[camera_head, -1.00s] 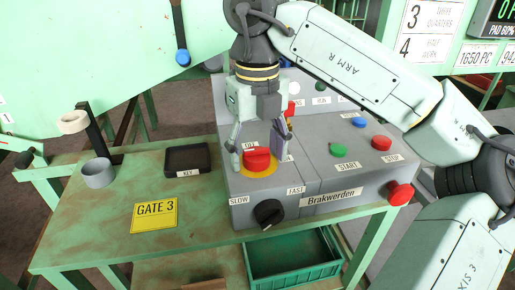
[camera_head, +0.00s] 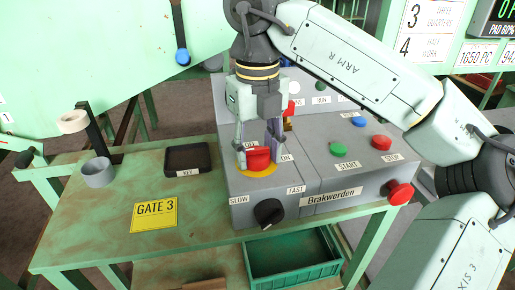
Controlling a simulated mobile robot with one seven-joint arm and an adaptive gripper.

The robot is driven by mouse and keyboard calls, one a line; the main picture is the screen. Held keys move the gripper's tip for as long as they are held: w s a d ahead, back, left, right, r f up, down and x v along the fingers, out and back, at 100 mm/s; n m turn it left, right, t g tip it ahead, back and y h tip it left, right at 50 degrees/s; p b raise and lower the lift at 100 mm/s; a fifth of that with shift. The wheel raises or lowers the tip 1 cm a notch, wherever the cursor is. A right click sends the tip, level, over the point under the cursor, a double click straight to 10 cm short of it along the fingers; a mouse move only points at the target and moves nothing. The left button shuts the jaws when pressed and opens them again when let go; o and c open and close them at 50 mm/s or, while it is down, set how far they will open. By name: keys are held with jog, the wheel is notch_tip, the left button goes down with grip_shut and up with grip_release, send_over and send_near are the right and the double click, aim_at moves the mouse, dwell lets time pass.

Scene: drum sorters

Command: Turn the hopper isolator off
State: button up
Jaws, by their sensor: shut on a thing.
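The isolator is a red rotary knob (camera_head: 258,160) on a yellow disc (camera_head: 262,172), on the left part of the grey control box (camera_head: 290,205). An OFF label lies behind the knob and an ON label (camera_head: 286,157) shows to its right. My gripper (camera_head: 258,156) points down from above and is shut on the red knob, one finger on its left and one on its right. The fingers partly hide the knob's sides and the OFF label, and I cannot tell the knob's exact angle.
A black SLOW/FAST knob (camera_head: 268,212) sits in front. Green START (camera_head: 338,150), red STOP (camera_head: 382,143) and blue (camera_head: 359,122) buttons lie to the right. A red button (camera_head: 400,193) juts from the right end. The black KEY tray (camera_head: 187,159) stands left.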

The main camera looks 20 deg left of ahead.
jog(key=shift+n, duration=0.3)
jog(key=n, duration=0.7)
jog(key=shift+w, duration=0.15)
jog(key=n, duration=0.5)
jog(key=shift+w+n+p, duration=0.15)
jog(key=shift+n+p, duration=0.25)
jog(key=shift+n, duration=1.4)
jog(key=o, duration=1.1)
jog(key=shift+o, duration=0.2)
